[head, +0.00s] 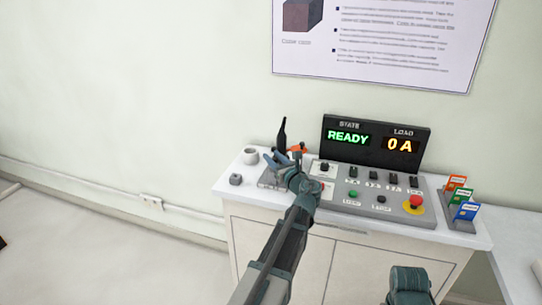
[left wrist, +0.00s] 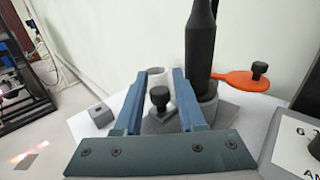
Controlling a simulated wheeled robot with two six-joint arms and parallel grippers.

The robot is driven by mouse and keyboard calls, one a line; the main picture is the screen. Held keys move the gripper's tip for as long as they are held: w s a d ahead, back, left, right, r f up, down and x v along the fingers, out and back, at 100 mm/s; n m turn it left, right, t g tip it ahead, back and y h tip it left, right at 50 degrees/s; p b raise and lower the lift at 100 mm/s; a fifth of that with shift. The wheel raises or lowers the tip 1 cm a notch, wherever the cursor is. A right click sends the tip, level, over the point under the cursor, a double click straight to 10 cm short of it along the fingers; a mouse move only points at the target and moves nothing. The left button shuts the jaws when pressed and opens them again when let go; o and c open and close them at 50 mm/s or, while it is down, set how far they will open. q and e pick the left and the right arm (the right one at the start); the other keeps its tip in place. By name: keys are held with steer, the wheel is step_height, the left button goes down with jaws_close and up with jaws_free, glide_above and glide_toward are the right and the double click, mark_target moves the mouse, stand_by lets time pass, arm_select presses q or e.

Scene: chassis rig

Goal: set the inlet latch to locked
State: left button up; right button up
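My left gripper (head: 276,158) is over the left end of the white cabinet top. In the left wrist view its two blue fingers (left wrist: 155,95) are apart, with nothing clamped between them. A black knob (left wrist: 160,97) on a grey base shows in the gap between the fingers. An orange flat lever (left wrist: 237,80) with a black knob on its end lies right of a tall black tapered post (left wrist: 200,45); the orange lever also shows in the head view (head: 298,148). I cannot tell which part is the inlet latch or how it is set. My right gripper is not seen.
A control panel (head: 345,205) with switches, buttons and a red stop knob (head: 416,201) stands right of the gripper. Its display (head: 375,143) reads READY and 0 A. A white cup (head: 250,156), a small grey block (head: 236,179) and coloured cards (head: 467,211) are on the top.

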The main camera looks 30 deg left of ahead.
arm_select(q)
steer(key=shift+x, duration=0.85)
jaws_close()
stand_by(0.9)
